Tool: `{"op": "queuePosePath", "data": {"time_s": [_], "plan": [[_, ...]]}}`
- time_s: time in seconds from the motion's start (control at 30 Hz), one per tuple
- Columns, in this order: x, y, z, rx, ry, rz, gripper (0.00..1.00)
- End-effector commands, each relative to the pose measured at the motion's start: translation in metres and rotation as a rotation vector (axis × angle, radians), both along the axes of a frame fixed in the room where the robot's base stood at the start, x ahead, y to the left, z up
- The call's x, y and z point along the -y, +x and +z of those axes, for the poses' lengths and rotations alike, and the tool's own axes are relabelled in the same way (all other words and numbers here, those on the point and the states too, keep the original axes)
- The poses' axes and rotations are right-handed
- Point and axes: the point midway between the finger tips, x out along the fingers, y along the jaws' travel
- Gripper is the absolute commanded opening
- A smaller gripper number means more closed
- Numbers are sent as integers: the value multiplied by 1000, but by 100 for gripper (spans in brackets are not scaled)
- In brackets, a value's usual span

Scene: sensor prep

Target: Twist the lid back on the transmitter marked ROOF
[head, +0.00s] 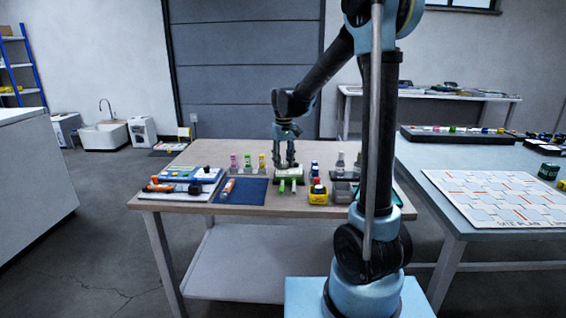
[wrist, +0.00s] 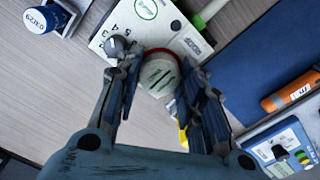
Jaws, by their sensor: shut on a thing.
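In the wrist view my gripper (wrist: 160,66) is shut on a round whitish lid (wrist: 159,77) with two dark marks, a finger on each side. A red ring shows at the lid's far edge. The lid is over or beside a white board (wrist: 118,35) with printed figures and a green round mark; whether it is seated on a transmitter body is hidden. In the head view my gripper (head: 285,160) points down at the white and green board (head: 290,172) on the wooden table.
Pink (head: 234,163), green (head: 247,161) and yellow (head: 262,163) topped bottles stand left of the gripper. A blue mat (head: 255,193) holds an orange cylinder (head: 228,186). A yellow container (head: 318,197) stands to the right.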

Motion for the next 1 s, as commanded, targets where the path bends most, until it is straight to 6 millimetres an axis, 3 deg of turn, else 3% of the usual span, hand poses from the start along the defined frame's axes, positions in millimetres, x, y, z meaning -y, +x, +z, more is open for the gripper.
{"op": "queuePosePath", "data": {"time_s": [0.93,0.97,1.0], "plan": [[0,0,-3,0,0,0,23],[0,0,-3,0,0,0,43],[0,0,-3,0,0,0,52]]}}
